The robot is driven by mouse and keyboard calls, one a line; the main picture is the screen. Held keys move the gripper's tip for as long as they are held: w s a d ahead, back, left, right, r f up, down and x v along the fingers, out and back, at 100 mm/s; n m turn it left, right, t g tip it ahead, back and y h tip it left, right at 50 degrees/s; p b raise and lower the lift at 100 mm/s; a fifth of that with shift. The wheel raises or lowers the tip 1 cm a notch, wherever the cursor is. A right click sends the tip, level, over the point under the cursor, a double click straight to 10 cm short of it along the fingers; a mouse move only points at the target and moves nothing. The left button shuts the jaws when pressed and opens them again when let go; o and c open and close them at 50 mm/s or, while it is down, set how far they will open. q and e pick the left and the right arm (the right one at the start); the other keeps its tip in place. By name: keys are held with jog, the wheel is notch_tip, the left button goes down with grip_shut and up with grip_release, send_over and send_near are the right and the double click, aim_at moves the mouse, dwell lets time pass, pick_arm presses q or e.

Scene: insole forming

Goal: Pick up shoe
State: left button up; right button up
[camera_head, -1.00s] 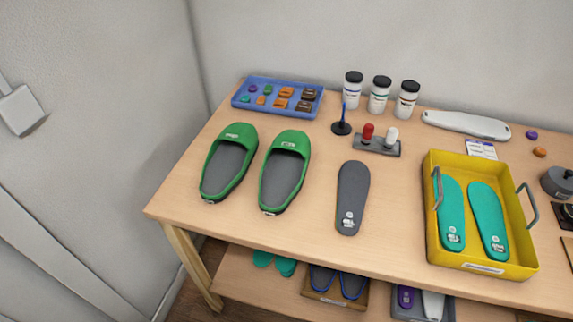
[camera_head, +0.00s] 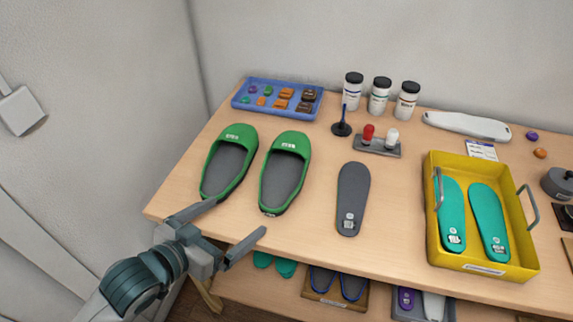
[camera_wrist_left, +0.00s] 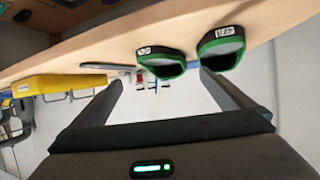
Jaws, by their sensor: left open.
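Two green shoes with dark grey insides stand side by side on the table's left part, the left shoe (camera_head: 228,162) and the right shoe (camera_head: 285,172). In the left wrist view, which is turned over, they show as the left shoe (camera_wrist_left: 222,50) and the right shoe (camera_wrist_left: 160,67). My left gripper (camera_head: 238,217) is open and empty at the table's front edge, just in front of the shoes. One finger tip overlaps the near end of the left shoe in the picture; I cannot tell if they touch. My right gripper is not in view.
A grey insole (camera_head: 353,195) lies right of the shoes. A yellow tray (camera_head: 482,265) with teal insoles is further right. A blue tray (camera_head: 277,105) of small parts, white jars (camera_head: 380,98) and a red-and-white-knobbed stand (camera_head: 375,146) are behind. A lower shelf (camera_head: 250,284) sits below.

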aim_at(263, 203)
pick_arm(q)
jog(key=shift+d+r, duration=0.1)
jog(key=shift+r, duration=0.05)
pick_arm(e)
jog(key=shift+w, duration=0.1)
pick_arm(q)
jog(key=shift+w+d+f, duration=0.25)
jog(key=shift+w+d, duration=0.1)
jog(key=shift+w, duration=0.15)
jog(key=p+x, duration=0.2)
jog(key=x, duration=0.8)
jog(key=shift+w+d, duration=0.15)
jog(key=shift+w+d+f, duration=0.15)
jog(key=shift+w, duration=0.05)
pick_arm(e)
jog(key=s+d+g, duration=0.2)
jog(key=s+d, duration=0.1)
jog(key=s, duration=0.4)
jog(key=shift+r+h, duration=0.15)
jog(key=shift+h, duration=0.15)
pick_arm(q)
jog(key=shift+w, duration=0.1)
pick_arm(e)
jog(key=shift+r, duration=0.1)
